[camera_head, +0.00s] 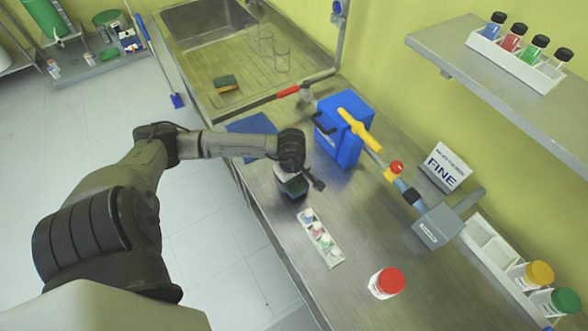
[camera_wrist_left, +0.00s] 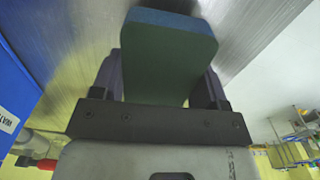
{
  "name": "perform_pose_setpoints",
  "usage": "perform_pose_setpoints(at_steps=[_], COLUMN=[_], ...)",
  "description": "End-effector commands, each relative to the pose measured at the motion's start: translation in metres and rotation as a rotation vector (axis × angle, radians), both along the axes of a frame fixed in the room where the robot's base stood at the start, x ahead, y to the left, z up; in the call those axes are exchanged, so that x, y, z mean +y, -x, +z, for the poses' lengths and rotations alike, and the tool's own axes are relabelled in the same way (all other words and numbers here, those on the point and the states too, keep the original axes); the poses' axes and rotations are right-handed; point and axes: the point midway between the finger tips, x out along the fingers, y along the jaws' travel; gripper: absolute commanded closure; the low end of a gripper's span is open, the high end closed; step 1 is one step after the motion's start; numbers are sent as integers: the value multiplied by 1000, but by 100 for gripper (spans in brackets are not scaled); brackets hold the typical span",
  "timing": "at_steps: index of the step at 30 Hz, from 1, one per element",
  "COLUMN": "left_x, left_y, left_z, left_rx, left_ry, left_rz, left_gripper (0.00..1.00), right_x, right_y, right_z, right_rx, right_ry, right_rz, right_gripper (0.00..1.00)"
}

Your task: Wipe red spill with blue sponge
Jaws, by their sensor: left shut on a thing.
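My left gripper (camera_head: 294,176) is over the bench, just in front of the blue canister, and is shut on the blue sponge (camera_head: 297,187). In the left wrist view, the sponge (camera_wrist_left: 168,58) sits between the two fingers, showing a dark green broad face and a blue far edge. Its far end is close to the metal bench top; I cannot tell whether it touches. I see no red spill in either view; the gripper and sponge may hide it. My right gripper is not in view.
A white rack (camera_head: 322,238) of small vials and a red-lidded jar (camera_head: 387,282) stand nearer. Another sponge (camera_head: 225,83) lies by the sink. Some steel bench (camera_head: 375,215) between them is clear.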

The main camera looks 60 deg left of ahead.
Motion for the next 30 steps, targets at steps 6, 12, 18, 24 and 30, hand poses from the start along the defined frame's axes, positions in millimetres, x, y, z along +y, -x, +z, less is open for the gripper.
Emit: perform_pose_setpoints(at_steps=[6, 12, 18, 24, 30], left_x=[1, 1, 1, 0, 0], left_y=[1, 1, 1, 1, 1], left_z=[22, 40, 56, 58, 58], left_rx=[3, 3, 3, 3, 3], left_ry=[-1, -1, -2, -1, -1], left_rz=[1, 1, 2, 2, 1], left_gripper=[54, 54, 54, 54, 54], right_x=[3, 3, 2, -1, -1], right_y=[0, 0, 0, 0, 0], right_z=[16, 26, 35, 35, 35], right_rx=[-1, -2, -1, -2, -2], right_ry=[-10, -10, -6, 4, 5], right_rz=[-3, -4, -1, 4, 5], right_gripper=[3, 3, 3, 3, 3])
